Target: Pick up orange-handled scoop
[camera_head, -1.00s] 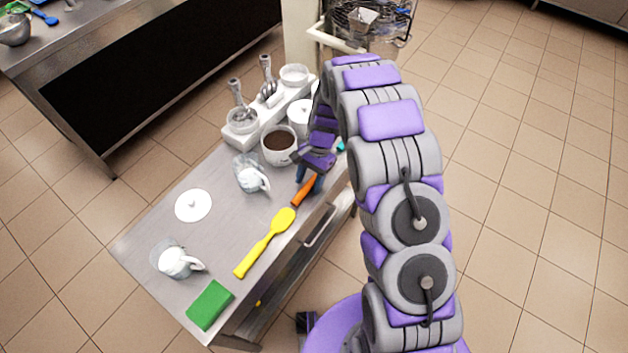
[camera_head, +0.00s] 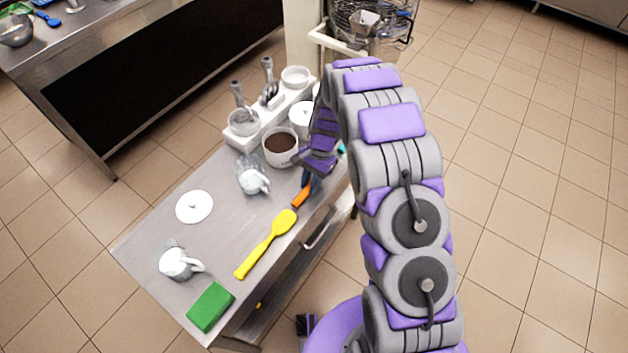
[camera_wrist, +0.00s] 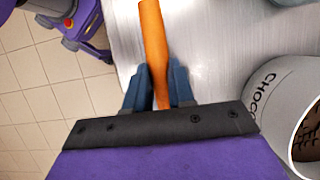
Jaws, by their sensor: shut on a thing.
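The orange handle of the scoop (camera_head: 301,196) shows on the metal table, just below my gripper in the head view. In the wrist view the orange handle (camera_wrist: 153,40) runs up from between my two blue fingers. My gripper (camera_wrist: 158,80) is shut on the handle, with one finger on each side of it. In the head view my gripper (camera_head: 312,184) is near the right edge of the table and partly hidden by my arm. The scoop's head is hidden behind the gripper.
A yellow spatula (camera_head: 267,243) lies close to the orange handle. A white tub of brown contents (camera_head: 281,147), a pitcher (camera_head: 250,177), a second pitcher (camera_head: 178,263), a white lid (camera_head: 193,206) and a green block (camera_head: 210,306) stand on the table (camera_head: 225,245).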

